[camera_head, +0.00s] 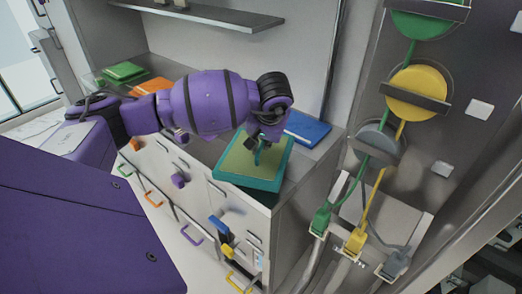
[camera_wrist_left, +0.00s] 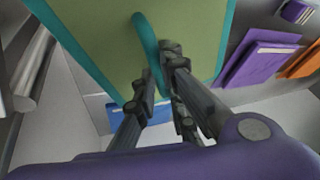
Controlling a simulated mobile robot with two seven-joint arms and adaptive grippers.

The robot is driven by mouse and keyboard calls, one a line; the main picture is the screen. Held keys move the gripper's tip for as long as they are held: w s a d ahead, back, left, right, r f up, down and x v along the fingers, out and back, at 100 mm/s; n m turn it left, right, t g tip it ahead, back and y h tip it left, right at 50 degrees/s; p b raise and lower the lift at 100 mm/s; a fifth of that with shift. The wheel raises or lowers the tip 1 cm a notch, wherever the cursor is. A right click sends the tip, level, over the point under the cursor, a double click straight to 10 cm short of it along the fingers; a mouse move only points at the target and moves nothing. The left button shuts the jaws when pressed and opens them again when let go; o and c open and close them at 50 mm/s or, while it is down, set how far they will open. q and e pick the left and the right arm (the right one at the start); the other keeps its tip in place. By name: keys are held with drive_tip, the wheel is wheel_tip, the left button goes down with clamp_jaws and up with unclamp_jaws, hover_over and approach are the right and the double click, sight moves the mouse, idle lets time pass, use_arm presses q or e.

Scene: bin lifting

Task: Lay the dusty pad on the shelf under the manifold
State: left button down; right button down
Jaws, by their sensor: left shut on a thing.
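The pad (camera_head: 240,165) has an olive-green face and a teal rim, with a teal loop handle on top. In the head view it is over the right front corner of the grey counter; its height above the counter is hard to tell. My left gripper (camera_head: 262,148) is shut on the handle (camera_wrist_left: 149,45), and the pad (camera_wrist_left: 95,40) fills the upper part of the left wrist view. The manifold appears to be the right-hand panel with green, yellow (camera_head: 417,88) and grey discs and hoses. My right gripper is not in view.
A blue pad (camera_head: 306,129) lies right behind the held pad. Green (camera_head: 124,72) and orange (camera_head: 153,87) pads lie at the far left of the counter. An upper shelf (camera_head: 215,14) juts from the back wall. Hose connectors (camera_head: 355,240) stick out at lower right.

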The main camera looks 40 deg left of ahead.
use_arm(q)
drive_tip(key=shift+w+a+f, duration=0.1)
drive_tip(key=shift+a, duration=0.05)
drive_tip(key=shift+w+a+f, duration=0.1)
drive_tip(key=shift+f, duration=0.85)
drive_tip(key=shift+w+a+f, duration=0.1)
drive_tip(key=shift+f, duration=0.8)
drive_tip(key=shift+f, duration=0.1)
drive_tip(key=c, duration=1.8)
unclamp_jaws()
drive_tip(key=shift+s, duration=0.1)
